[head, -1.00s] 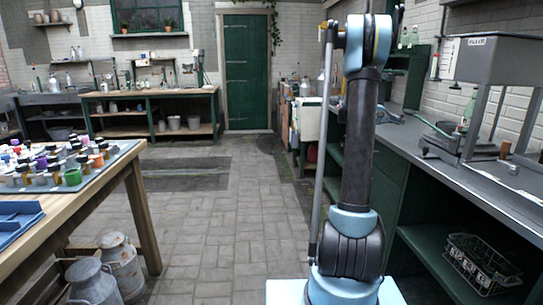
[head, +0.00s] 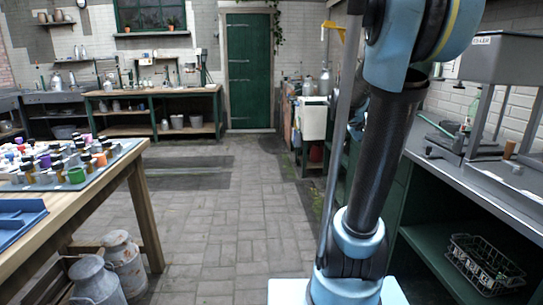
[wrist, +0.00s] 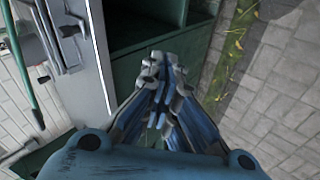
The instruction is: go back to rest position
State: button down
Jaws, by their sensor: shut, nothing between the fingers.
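My gripper (wrist: 161,75) shows in the wrist view with its fingers together and nothing between them. Below it in that view are the green shelf unit (wrist: 140,25) and the paved floor (wrist: 275,70). In the head view my arm rises on the right side of the picture and runs out of the top edge. My gripper is not visible in the head view.
A wooden table (head: 140,200) with several small jars and a blue tray (head: 18,218) stands at the left, milk churns (head: 95,280) beneath it. A grey counter (head: 470,178) with a wire basket (head: 482,265) below runs along the right. The middle floor is clear.

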jog(key=s+a+f+y, duration=0.4)
jog(key=s+a+f, duration=0.4)
jog(key=s, duration=0.3)
jog(key=s+a+f+y, duration=0.3)
jog(key=s+a+f, duration=0.5)
jog(key=s+a, duration=0.3)
jog(key=shift+a+n+y, duration=0.3)
jog(key=shift+y, duration=0.1)
